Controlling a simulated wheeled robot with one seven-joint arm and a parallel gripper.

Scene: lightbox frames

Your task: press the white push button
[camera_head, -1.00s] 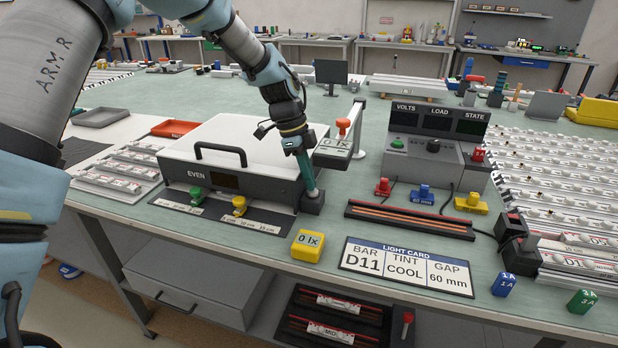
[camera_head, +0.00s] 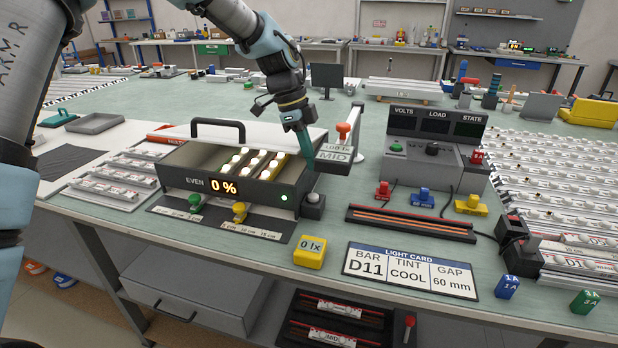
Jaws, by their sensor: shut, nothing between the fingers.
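The white push button (camera_head: 312,197) sits on a small dark block at the front right corner of the light box (camera_head: 235,200), on the bench. My gripper (camera_head: 308,160) is shut and empty, with its teal fingers pointing down. The fingertips are above the button, apart from it, beside the box's right end. The box's front display (camera_head: 223,187) reads 0 %, and a green lamp (camera_head: 284,198) on its front is lit. Its lid (camera_head: 280,138) is raised, with several glowing lamps showing inside.
A light-meter plate (camera_head: 336,153) reading MID stands close right of my fingers, with a red-knobbed post (camera_head: 343,132) behind. A yellow 0 lx block (camera_head: 310,250) lies in front, and a light card (camera_head: 410,268) to the right. Green and yellow knobs (camera_head: 239,211) line the box's front.

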